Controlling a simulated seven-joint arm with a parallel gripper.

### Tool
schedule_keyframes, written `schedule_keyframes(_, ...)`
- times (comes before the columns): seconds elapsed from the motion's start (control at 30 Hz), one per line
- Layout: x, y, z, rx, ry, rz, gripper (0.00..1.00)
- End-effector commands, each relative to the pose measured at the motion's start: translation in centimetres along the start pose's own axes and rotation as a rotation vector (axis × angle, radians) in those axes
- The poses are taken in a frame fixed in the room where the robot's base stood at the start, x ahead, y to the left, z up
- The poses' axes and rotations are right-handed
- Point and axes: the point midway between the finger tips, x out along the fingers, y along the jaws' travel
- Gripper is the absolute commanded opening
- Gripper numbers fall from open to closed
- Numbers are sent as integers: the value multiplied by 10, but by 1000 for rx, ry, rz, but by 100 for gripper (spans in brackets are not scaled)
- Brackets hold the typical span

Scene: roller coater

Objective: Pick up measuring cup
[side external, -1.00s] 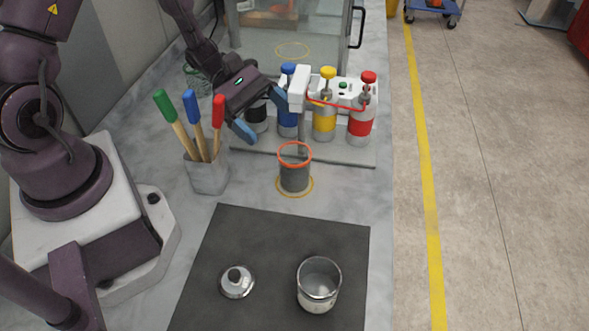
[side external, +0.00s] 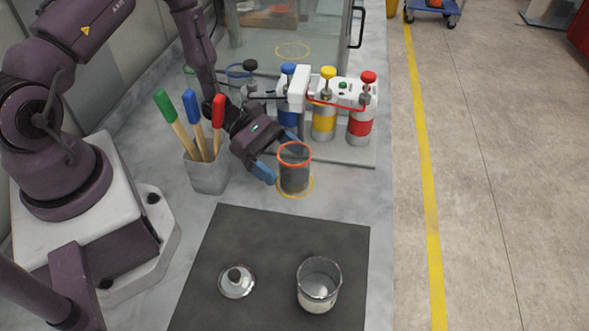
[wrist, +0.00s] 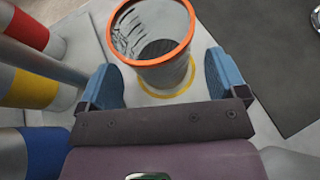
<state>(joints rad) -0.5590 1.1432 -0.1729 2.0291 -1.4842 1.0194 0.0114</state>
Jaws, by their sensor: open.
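The measuring cup appears to be the clear grey cup with an orange rim (side external: 294,176). It stands upright on the counter inside a yellow ring. The wrist view shows this cup (wrist: 163,60) from above, looking empty. My gripper (side external: 277,160) is open and low, just left of the cup in the side view. In the wrist view my gripper (wrist: 165,88) has its blue fingers on either side of the cup's lower part, with the cup at or just beyond the tips. I cannot tell whether a finger touches it. Nothing is held.
A holder (side external: 208,175) with green, blue and red-handled tools stands left of my gripper. A dispenser rack with coloured bottles (side external: 324,120) stands close behind the cup. A dark mat (side external: 272,238) in front carries a glass jar (side external: 318,289) and a metal lid (side external: 237,284).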

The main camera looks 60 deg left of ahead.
Motion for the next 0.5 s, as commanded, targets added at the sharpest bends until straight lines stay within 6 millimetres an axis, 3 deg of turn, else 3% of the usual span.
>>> schedule_keyframes(0.17, 23, 0, 0, 1, 0, -1, 91)
schedule_keyframes(0.43, 26, 0, 0, 1, 0, 1, 91)
schedule_keyframes(0.5, 26, 0, 0, 1, 0, 1, 77)
